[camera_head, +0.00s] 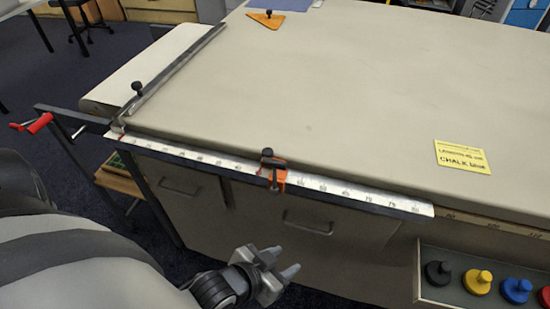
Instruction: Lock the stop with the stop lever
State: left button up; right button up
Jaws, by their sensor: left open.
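The orange stop (280,180) sits on the scaled metal rail (341,189) along the table's front edge. A dark knob and a small lever (273,180) show on the stop; the lever's exact position is too small to tell. My left gripper (279,265) is open and empty, in front of the table and below the stop, apart from it. My right gripper is not in view.
A long metal bar (172,70) lies across the table's left end. A red crank handle (39,123) sticks out at far left. A yellow note (462,157) lies at right. A tray (432,291) holds several coloured knobbed pieces. The table's middle is clear.

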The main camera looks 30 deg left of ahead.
aim_at(276, 164)
jog(key=k, duration=0.5)
jog(key=z, duration=1.55)
jog(key=i, duration=0.95)
jog(key=u, duration=2.25)
